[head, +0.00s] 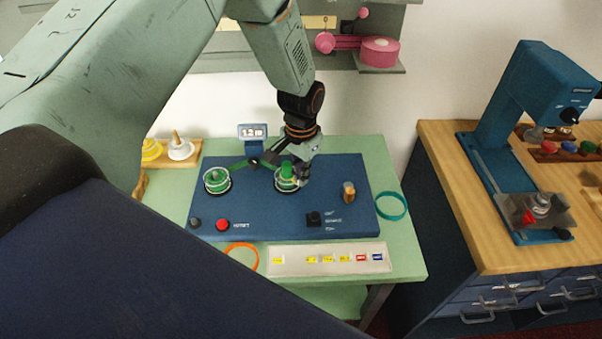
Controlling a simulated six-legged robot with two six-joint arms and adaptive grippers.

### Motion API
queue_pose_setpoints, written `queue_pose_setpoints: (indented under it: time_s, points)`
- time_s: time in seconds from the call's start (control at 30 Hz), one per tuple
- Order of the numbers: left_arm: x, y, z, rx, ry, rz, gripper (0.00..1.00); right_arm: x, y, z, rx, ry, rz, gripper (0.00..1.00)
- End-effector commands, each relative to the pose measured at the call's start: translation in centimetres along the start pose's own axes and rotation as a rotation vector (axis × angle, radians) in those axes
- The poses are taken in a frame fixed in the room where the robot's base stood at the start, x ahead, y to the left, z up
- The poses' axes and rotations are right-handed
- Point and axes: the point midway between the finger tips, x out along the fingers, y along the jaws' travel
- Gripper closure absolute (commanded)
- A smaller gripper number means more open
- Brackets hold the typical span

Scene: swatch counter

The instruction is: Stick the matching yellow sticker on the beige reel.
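A pale, off-white to beige reel (180,151) stands on a small wooden rack at the left of the green counter, beside a yellow reel (151,150). A white sticker strip (300,262) lies at the counter's front. My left gripper (294,177) points down at a green-and-white reel (284,184) on the blue machine. Its fingers are small and partly hidden, so I cannot tell if they grip it. My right gripper is out of view.
The blue machine (260,222) fills the middle, with another green reel (217,181), a red button (222,225) and a small display (253,131). An orange ring (257,262) and a teal ring (391,218) lie nearby. A blue press (500,190) stands on the right bench.

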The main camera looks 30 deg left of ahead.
Motion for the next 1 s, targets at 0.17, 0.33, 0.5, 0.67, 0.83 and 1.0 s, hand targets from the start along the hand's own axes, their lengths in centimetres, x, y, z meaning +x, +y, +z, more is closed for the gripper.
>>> queue_pose_setpoints:
  time_s: [0.17,0.33,0.5,0.67,0.83,1.0]
  points:
    - [0.09,0.02,0.08,0.000,-0.002,0.001,0.94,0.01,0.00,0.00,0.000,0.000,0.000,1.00]
    - [0.06,0.02,0.06,0.000,-0.001,0.000,0.80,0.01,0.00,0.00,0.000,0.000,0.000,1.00]
    - [0.05,0.01,0.04,0.000,-0.001,0.000,0.68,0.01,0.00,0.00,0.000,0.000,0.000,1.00]
    - [0.03,0.00,0.03,0.000,-0.001,0.000,0.68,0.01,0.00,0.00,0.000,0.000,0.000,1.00]
    - [0.03,0.00,0.03,0.000,-0.001,0.000,0.68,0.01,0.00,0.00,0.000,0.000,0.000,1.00]
    - [0.02,0.00,0.03,0.000,-0.001,0.000,0.68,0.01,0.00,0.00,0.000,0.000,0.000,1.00]
